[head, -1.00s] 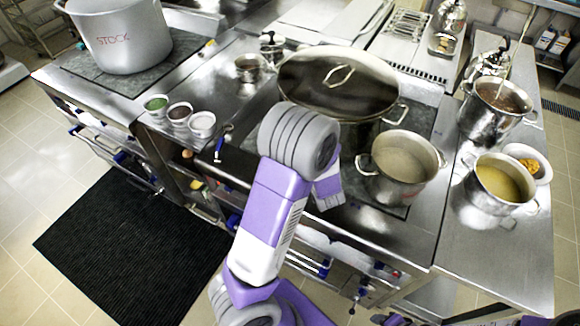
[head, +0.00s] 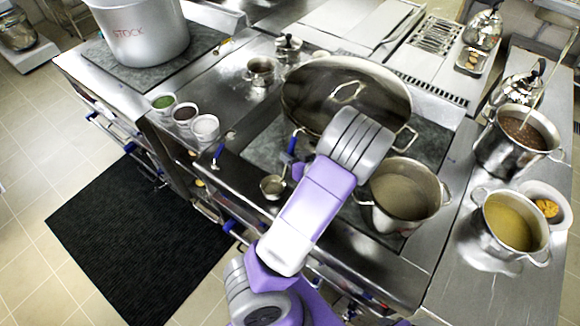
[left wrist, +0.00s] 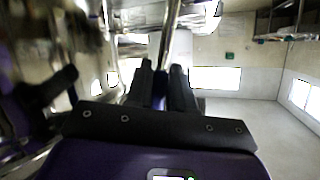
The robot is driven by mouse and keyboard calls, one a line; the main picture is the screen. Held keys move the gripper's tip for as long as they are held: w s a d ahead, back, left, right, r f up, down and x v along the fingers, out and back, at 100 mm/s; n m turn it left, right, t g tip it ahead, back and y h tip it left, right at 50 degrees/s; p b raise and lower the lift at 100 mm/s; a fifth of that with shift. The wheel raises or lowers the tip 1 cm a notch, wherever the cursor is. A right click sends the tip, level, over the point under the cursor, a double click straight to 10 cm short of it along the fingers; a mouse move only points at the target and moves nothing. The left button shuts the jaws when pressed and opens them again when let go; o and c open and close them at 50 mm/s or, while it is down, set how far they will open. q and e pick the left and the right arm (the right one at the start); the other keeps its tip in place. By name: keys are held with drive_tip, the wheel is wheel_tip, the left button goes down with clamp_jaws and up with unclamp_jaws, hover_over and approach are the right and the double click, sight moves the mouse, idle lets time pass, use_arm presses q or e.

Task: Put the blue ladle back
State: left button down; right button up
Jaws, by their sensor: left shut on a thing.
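The blue ladle shows in the head view with its round metal bowl (head: 272,186) above the front of the stove and its blue handle part (head: 292,146) up and to the right. My left gripper is mostly hidden there behind my own forearm. In the left wrist view my left gripper (left wrist: 166,75) is shut on the ladle, whose metal shaft (left wrist: 172,38) rises between the fingers. My right gripper is not in view.
A large lidded pan (head: 330,90) and a steel pot (head: 405,195) stand on the stove close to my left arm. Three small cups (head: 185,115) and another blue-handled item (head: 219,152) are at the left. Two filled pots (head: 512,222) (head: 515,140) stand at the right.

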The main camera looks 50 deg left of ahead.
use_arm(q)
wheel_tip(320, 180, down, 4)
drive_tip(key=shift+r+b, duration=0.2)
drive_tip(key=shift+b, duration=0.2)
drive_tip(key=c, duration=1)
unclamp_jaws()
drive_tip(key=shift+f, duration=0.15)
